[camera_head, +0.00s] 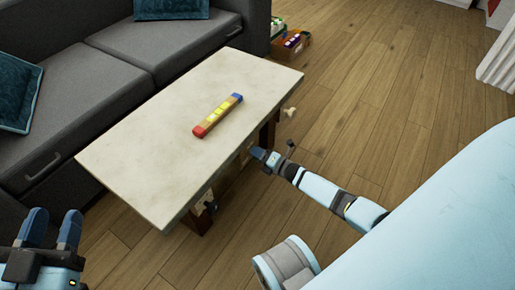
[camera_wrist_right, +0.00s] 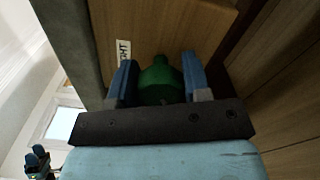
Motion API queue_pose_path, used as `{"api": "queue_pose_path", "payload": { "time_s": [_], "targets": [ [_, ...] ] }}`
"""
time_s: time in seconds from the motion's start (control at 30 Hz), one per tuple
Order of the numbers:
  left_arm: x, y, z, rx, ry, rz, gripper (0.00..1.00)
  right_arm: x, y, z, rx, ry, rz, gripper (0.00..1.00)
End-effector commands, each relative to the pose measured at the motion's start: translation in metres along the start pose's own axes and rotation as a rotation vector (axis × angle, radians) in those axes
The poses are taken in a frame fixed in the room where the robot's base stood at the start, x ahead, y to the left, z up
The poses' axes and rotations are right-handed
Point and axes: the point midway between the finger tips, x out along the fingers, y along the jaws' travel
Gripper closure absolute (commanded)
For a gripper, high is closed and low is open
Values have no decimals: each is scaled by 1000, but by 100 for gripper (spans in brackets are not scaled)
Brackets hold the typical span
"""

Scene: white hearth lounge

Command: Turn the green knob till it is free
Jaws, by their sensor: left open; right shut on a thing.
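The green knob (camera_wrist_right: 160,82) shows in the right wrist view, on a wooden panel under the table edge. My right gripper (camera_wrist_right: 158,72) is shut on it, one blue finger on each side. In the head view my right gripper (camera_head: 262,155) is at the long side of the low table (camera_head: 150,165), below its top, and the knob is hidden there. My left gripper (camera_head: 50,230) is open and empty at the lower left, apart from the table. It also shows small in the right wrist view (camera_wrist_right: 37,160).
A multicoloured bar (camera_head: 218,115) lies on the tabletop. A pale knob-like piece (camera_head: 290,111) sticks out near the table's far right end. A white label (camera_wrist_right: 123,52) is beside the green knob. A grey sofa (camera_head: 120,60) stands behind the table. The wooden floor (camera_head: 390,110) at right is clear.

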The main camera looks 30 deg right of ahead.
Motion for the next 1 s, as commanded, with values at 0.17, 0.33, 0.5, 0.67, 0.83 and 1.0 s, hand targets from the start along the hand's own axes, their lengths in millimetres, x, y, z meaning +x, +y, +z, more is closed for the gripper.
{"api": "queue_pose_path", "payload": {
  "time_s": [0.17, 0.33, 0.5, 0.67, 0.83, 1.0],
  "targets": [
    [1, 0, -1, -6, 2, -3, 57, 0, 0, 0, -1, 1, 0, 80],
    [1, 1, -1, -11, 4, -5, 57, 0, 0, 0, -1, 1, 0, 30],
    [2, 0, -1, -11, 3, -6, 57, 0, 0, 0, 0, 0, 0, 30],
    [2, 0, -4, -15, -2, -2, 57, -8, 1, 0, 0, 0, -2, 30],
    [1, 1, -8, -55, -34, 7, 57, -39, 2, 1, 0, 1, -5, 30],
    [-4, 9, -6, -149, -83, 12, 57, -79, 3, 1, 1, 1, -3, 30]
  ]
}}
